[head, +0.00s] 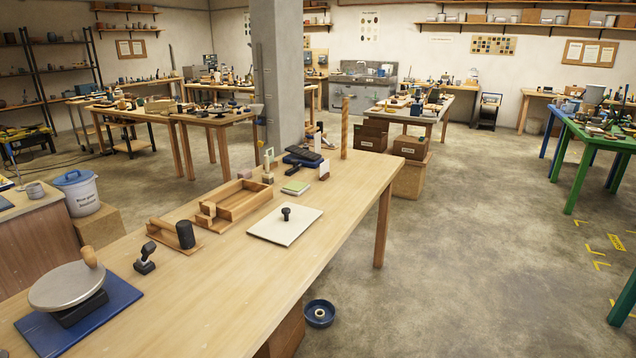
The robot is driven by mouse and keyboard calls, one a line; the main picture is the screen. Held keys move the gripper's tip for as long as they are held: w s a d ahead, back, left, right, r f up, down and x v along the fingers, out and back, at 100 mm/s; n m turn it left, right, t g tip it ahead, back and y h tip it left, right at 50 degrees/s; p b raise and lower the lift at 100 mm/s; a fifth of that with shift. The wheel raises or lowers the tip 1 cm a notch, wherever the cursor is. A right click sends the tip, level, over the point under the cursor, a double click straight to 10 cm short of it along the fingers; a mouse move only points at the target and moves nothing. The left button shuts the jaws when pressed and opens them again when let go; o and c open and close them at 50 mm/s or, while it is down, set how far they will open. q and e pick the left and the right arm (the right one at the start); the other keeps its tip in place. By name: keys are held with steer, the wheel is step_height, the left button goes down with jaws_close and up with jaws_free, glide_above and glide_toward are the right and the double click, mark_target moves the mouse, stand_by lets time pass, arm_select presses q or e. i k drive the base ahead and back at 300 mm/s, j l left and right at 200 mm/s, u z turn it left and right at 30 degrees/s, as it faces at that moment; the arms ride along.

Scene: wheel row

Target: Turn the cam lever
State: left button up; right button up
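A wooden baseboard (173,240) lies on the long wooden table, left of the middle. It carries a light wooden bar (160,225) and an upright black cylinder (185,234); this looks like the cam lever, but I cannot tell for sure. A small black piece with a raised head (145,259) stands on the table in front of it. Further right, a white square plate (285,226) carries a black knob (286,213). Neither of my grippers shows in the head view.
A grey disc with a wooden handle (68,285) sits on a blue mat (122,300) at the near left. An open wooden tray (240,203) lies behind the baseboard. The table's front middle (200,310) is clear.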

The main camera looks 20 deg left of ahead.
mark_target(149, 248)
steer(key=i+u, duration=0.25)
steer(key=u, duration=0.2)
steer(key=i+l+u, duration=0.2)
steer(key=u, duration=0.25)
steer(key=i+l+u, duration=0.25)
steer(key=u, duration=0.15)
steer(key=i+l+u, duration=0.25)
steer(key=u, duration=0.2)
steer(key=l, duration=0.05)
